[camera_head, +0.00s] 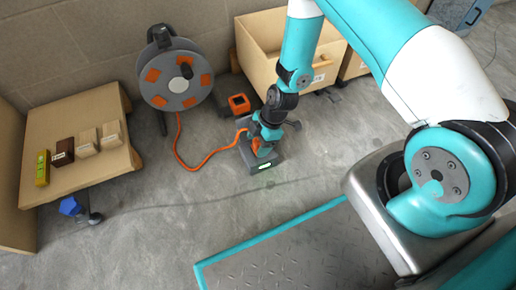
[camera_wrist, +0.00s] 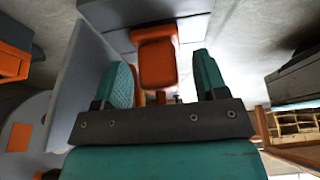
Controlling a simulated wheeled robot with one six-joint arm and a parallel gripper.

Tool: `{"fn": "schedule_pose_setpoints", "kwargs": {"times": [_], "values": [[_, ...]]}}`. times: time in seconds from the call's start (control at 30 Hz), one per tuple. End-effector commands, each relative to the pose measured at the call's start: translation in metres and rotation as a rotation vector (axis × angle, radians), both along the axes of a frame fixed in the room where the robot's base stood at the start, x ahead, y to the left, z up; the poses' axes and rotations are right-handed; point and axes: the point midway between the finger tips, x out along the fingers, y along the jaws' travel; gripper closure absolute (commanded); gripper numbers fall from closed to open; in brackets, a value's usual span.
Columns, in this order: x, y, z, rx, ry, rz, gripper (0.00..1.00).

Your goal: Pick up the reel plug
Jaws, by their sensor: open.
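The orange reel plug (camera_wrist: 157,62) shows in the wrist view between the fingers of my gripper (camera_wrist: 162,76). My gripper is open, its teal fingers on either side of the plug, with gaps visible on both sides. In the head view my gripper (camera_head: 259,146) is low over a dark grey box (camera_head: 268,167) with a green light. Only a little orange of the plug shows there, largely hidden by the gripper. An orange cable (camera_head: 178,152) runs across the floor from the cable reel (camera_head: 175,74) to the plug.
An orange and dark unit (camera_head: 239,103) stands on the floor just behind my gripper. A wooden crate (camera_head: 268,48) is against the wall. A low wooden bench (camera_head: 75,107) at left holds several small blocks. A blue knobbed object (camera_head: 71,206) stands in front of it. Floor at centre is mostly clear.

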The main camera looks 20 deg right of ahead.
Motion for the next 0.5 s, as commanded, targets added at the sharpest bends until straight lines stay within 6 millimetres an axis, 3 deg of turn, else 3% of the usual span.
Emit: {"fn": "schedule_pose_setpoints", "kwargs": {"times": [0.07,0.27,0.5], "values": [[0.0002,-0.0001,0.001,0.0,0.0,0.0,0.36],[0.0002,-0.0002,0.0011,0.0,-0.001,0.0,0.82],[0.0003,-0.0002,0.0012,0.0,-0.001,0.001,0.85]]}}
